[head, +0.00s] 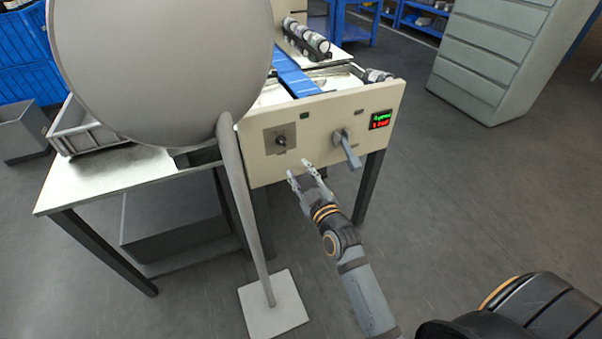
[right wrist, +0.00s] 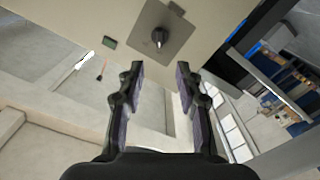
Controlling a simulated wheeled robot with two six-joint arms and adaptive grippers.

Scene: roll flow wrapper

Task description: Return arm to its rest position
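My right gripper (head: 307,172) is in front of the lower edge of the machine's cream control panel (head: 312,150), open and empty. In the right wrist view its two fingers (right wrist: 159,85) stand apart with nothing between them. A dark rotary knob (head: 281,141) on a grey plate is on the panel, and it also shows ahead of the fingers in the right wrist view (right wrist: 158,37). A grey lever handle (head: 347,148) sticks out of the panel to the right of the knob, pointing downward. My left gripper is not in view.
A large grey round disc (head: 160,60) on a pole with a square base (head: 274,304) stands at the left and hides part of the machine. A white table (head: 120,180) holds a grey bin. Drawers (head: 490,60) stand at the back right.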

